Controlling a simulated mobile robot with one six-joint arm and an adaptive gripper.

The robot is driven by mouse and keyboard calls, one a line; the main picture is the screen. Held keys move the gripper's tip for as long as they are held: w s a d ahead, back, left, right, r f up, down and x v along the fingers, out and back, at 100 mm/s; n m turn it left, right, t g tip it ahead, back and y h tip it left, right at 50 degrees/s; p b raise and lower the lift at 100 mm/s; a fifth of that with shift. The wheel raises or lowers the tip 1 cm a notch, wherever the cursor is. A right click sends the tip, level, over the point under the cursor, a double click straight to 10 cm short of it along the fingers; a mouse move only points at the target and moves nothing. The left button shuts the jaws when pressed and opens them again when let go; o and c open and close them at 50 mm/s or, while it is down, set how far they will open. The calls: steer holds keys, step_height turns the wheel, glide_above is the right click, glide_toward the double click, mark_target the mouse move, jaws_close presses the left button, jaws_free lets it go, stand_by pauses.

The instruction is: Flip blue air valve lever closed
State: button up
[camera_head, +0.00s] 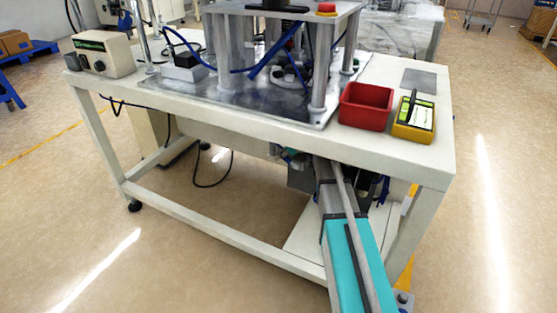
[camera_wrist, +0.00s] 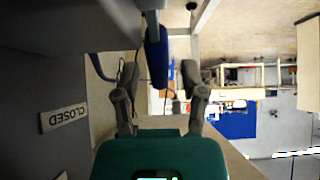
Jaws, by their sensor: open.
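The blue valve lever (camera_wrist: 156,55) shows in the wrist view, reaching down from a grey fitting (camera_wrist: 151,5) at the top edge. My gripper (camera_wrist: 159,72) is open, with one dark finger on each side of the lever in the picture. I see gaps on both sides, and I cannot tell how far the lever reaches in depth between the fingers. A white label reading CLOSED (camera_wrist: 64,117) is on the grey surface at the left. In the head view, my arm reaches under the table, and the lever cannot be made out there.
The white workbench (camera_head: 230,118) stands over my arm, with its legs and lower rail near it. A red bin (camera_head: 366,107) and a yellow box (camera_head: 413,120) sit on top. In the wrist view, a blue tube runs left of the lever, and a large grey surface fills the left.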

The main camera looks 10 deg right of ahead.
steer(key=shift+w+a+f, duration=0.25)
steer(key=shift+a+f, duration=0.05)
steer(key=shift+f, duration=0.1)
jaws_close()
